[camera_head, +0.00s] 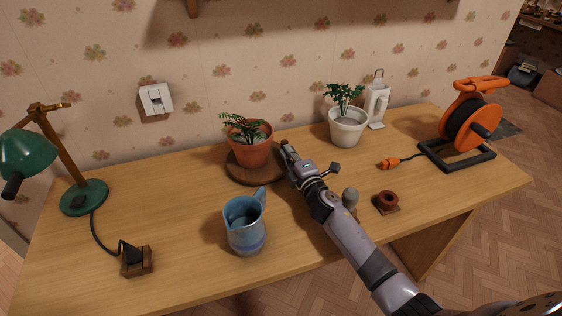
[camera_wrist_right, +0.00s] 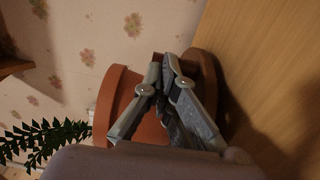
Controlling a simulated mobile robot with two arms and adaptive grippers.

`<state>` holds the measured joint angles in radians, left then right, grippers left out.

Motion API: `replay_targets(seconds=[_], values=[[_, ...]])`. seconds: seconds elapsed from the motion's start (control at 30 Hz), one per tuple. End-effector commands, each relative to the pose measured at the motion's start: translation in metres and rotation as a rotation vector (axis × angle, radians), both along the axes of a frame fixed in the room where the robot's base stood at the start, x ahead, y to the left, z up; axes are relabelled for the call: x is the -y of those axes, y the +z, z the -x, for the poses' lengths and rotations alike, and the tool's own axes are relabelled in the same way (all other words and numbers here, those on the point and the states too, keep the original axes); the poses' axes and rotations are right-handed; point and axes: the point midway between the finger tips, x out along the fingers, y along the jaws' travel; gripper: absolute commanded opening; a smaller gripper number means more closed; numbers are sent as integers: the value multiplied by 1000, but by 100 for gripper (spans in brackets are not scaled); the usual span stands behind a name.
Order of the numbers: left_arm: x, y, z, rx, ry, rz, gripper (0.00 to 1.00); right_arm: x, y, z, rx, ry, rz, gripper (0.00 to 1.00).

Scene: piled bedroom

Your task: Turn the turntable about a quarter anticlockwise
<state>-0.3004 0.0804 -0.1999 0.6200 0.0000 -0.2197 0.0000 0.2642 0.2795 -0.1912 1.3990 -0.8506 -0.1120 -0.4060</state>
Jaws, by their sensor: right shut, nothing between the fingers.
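The turntable (camera_head: 240,173) is a round dark brown wooden disc on the desk near the wall. A terracotta pot (camera_head: 251,151) with a green fern-like plant stands on it. My right gripper (camera_head: 286,148) is shut and empty at the right side of the pot, over or beside the turntable's right edge. In the right wrist view the shut fingertips (camera_wrist_right: 168,60) are in front of the terracotta pot (camera_wrist_right: 122,92), with part of the turntable (camera_wrist_right: 202,66) behind them. Whether they touch either one cannot be told. My left gripper is not in view.
A blue jug (camera_head: 245,229) stands in front of the turntable. A green lamp (camera_head: 84,196) stands at the left.

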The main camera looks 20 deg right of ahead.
Motion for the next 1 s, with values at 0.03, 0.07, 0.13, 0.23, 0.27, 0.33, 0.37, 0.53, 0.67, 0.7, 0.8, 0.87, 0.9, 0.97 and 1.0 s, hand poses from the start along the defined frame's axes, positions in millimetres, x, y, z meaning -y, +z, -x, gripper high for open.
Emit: replay_targets(seconds=[0.03,0.07,0.13,0.23,0.27,0.33,0.37,0.53,0.67,0.7,0.8,0.87,0.9,0.97,1.0], values=[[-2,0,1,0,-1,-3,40,0,1,0,1,0,1,0],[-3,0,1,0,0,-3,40,0,2,0,1,0,1,0],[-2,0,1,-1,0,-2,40,1,7,-1,3,0,2,0],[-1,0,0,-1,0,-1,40,1,20,-1,6,2,5,0],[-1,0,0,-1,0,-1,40,1,24,-1,6,1,7,0],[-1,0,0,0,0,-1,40,0,38,-1,9,3,7,0],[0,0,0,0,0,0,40,1,45,-1,10,3,7,0],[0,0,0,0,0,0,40,0,79,-1,12,4,5,0],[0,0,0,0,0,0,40,0,93,-1,7,1,2,0],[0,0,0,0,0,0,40,0,96,0,6,1,2,0],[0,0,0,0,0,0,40,-3,97,2,1,-2,24,0],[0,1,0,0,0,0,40,-7,91,5,-3,-9,72,0],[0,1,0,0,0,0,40,-11,85,8,-5,-18,124,0],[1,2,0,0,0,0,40,-19,74,16,-11,-36,232,0],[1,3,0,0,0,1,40,-24,65,22,-16,-53,324,0]])
